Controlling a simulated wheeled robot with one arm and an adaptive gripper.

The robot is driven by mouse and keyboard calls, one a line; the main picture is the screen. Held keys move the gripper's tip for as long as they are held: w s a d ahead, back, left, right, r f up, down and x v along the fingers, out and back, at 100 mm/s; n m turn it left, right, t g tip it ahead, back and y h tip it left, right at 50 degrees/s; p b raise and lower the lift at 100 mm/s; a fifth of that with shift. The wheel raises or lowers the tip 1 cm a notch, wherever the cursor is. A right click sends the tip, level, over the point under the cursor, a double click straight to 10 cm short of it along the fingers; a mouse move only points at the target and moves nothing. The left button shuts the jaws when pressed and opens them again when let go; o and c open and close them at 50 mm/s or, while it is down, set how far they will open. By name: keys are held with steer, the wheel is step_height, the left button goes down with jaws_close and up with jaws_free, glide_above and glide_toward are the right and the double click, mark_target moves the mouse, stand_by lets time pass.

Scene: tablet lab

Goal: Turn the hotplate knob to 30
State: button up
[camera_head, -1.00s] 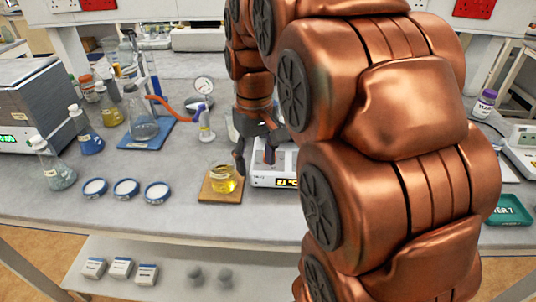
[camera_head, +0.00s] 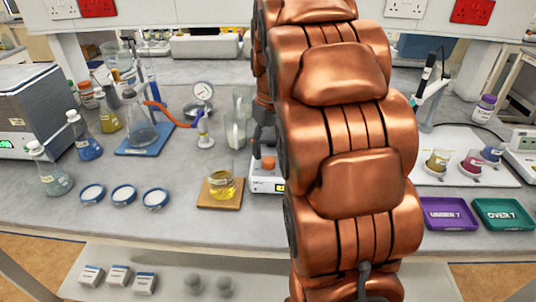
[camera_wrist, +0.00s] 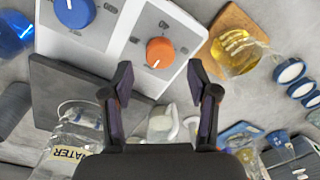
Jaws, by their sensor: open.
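The white hotplate (camera_head: 262,187) stands on the bench, its right side hidden behind my arm in the head view. Its orange knob (camera_head: 267,163) shows just left of the arm. In the wrist view the hotplate's white panel (camera_wrist: 125,45) carries a blue knob (camera_wrist: 74,10) and the orange knob (camera_wrist: 160,52). The dial marks are too small to read surely. My gripper (camera_wrist: 160,78) is open and empty. In the wrist view its fingertips lie on either side of and just below the orange knob, apart from it. In the head view the gripper is mostly hidden by the arm.
A beaker of yellow liquid (camera_head: 221,184) stands on a wooden board (camera_head: 208,203), left of the hotplate. A tall glass (camera_head: 236,132) is behind it. A bottle labelled WATER (camera_wrist: 68,150) shows in the wrist view. Purple (camera_head: 449,214) and green (camera_head: 503,214) trays lie right of my arm.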

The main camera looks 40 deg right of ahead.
mark_target(268, 159)
steer(key=shift+f, duration=1.6)
steer(key=shift+a, duration=0.1)
jaws_close()
